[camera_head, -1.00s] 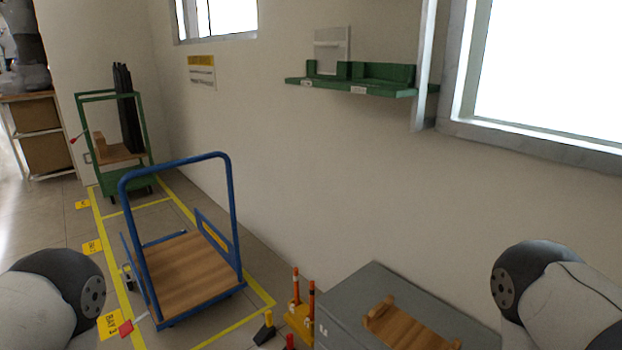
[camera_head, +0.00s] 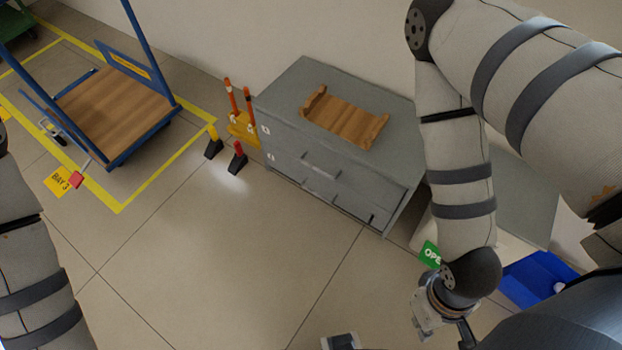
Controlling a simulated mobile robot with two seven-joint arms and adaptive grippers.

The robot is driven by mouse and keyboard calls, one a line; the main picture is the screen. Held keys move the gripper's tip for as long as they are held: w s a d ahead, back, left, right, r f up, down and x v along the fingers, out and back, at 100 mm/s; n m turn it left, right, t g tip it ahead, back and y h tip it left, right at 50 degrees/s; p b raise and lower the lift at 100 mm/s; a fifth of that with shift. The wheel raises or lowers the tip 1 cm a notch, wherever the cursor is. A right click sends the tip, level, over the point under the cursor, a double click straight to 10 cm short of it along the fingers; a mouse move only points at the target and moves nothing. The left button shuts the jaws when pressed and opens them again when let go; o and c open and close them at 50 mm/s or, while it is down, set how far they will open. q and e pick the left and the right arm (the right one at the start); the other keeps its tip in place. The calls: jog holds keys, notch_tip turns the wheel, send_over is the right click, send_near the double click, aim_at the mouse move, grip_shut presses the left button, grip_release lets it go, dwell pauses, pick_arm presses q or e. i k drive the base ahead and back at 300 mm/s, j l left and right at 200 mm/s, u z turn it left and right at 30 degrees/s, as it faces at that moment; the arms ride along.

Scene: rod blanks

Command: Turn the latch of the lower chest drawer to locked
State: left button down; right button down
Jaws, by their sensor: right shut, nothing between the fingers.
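The grey chest (camera_head: 280,103) stands against the wall. Its front shows stacked drawers, with a light handle on the upper drawer (camera_head: 320,165). The lower drawer (camera_head: 340,197) looks closed. A small dark piece (camera_head: 372,218), possibly its latch, shows near the right end of the lower front. Its setting is too small to read. My right gripper (camera_head: 428,318) is shut and empty, below my forearm near the bottom edge, apart from the chest and in front of it to the right. My left gripper is out of view; only my left arm shows at the left edge.
A wooden tray (camera_head: 345,118) lies on the chest. Orange posts on a yellow stand (camera_head: 243,128) and small dark wedges (camera_head: 213,143) are left of it. A blue cart (camera_head: 115,110) stands further left. A blue bin (camera_head: 540,278) is at right. The floor before the chest is clear.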

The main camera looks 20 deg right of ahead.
aim_at(372, 216)
jog(key=k+z, duration=0.1)
jog(key=z, duration=0.7)
jog(key=k+z, duration=0.15)
jog(key=z, duration=0.25)
